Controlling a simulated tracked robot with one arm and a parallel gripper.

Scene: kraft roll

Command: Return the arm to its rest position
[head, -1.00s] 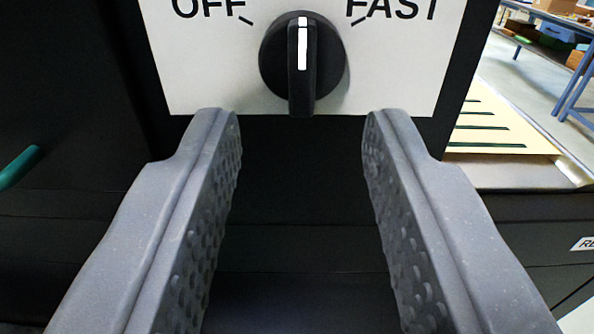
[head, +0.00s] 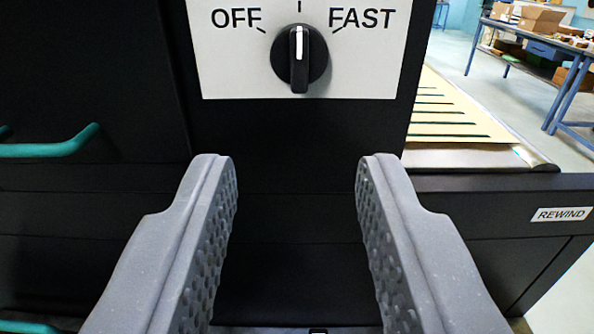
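My gripper (head: 296,170) is open and empty, its two grey fingers with dimpled inner pads reaching up from the bottom of the head view. A black rotary knob (head: 300,72) sits on a white plate (head: 232,80) above and beyond the fingertips, apart from them. The knob's white line points straight up, between the OFF and FAST marks, at a middle tick whose label is cut off by the top edge. The rest of my arm is out of view.
The plate is on a black machine front (head: 290,135). A teal handle (head: 60,147) sticks out at the left. A REWIND label (head: 562,214) is at the right, below a cream sheet with dark stripes (head: 440,112). A blue-legged workbench (head: 565,95) stands far back right.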

